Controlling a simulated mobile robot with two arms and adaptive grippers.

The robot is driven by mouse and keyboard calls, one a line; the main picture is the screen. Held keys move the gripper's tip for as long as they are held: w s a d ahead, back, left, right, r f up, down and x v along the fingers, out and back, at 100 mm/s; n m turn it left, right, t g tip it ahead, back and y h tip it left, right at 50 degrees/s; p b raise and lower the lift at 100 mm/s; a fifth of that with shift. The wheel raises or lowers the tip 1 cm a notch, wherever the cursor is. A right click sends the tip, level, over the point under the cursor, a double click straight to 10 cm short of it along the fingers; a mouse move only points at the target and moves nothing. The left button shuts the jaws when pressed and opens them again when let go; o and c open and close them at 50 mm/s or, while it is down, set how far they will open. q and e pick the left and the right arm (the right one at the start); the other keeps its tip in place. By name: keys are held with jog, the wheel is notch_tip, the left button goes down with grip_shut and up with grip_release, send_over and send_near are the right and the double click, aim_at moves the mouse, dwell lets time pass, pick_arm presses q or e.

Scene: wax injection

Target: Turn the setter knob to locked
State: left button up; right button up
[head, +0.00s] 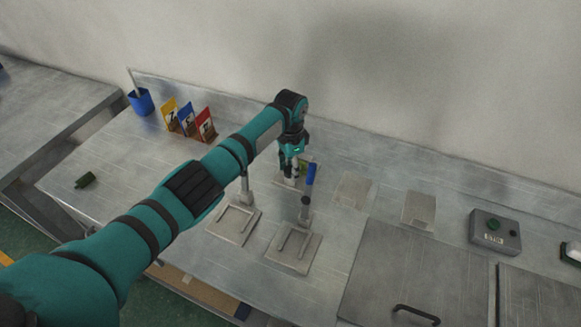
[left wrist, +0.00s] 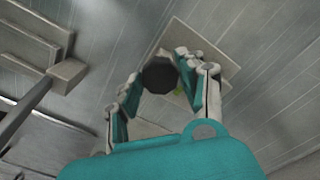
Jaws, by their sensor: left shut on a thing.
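The setter knob (left wrist: 159,75) is dark and many-sided, seen from above in the left wrist view. It sits between the two fingers of my left gripper (left wrist: 160,90), which is shut on it. A bit of green shows beside the knob, above a pale square plate (left wrist: 205,58). In the head view my left gripper (head: 290,168) points down at the back of the table, and its hand hides most of the knob. I cannot read the knob's angle or any locked mark. My right gripper is not in view.
A blue-handled part (head: 310,174) stands close right of the gripper. Two plate fixtures (head: 293,248) lie in front. A grey control box (head: 494,232) is at right.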

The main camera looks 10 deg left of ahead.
pick_arm(q)
jog(key=shift+w+r+m, duration=0.1)
jog(key=shift+m, duration=0.4)
jog(key=o, duration=1.1)
jog(key=shift+o, duration=0.4)
notch_tip(320, 180, up, 12)
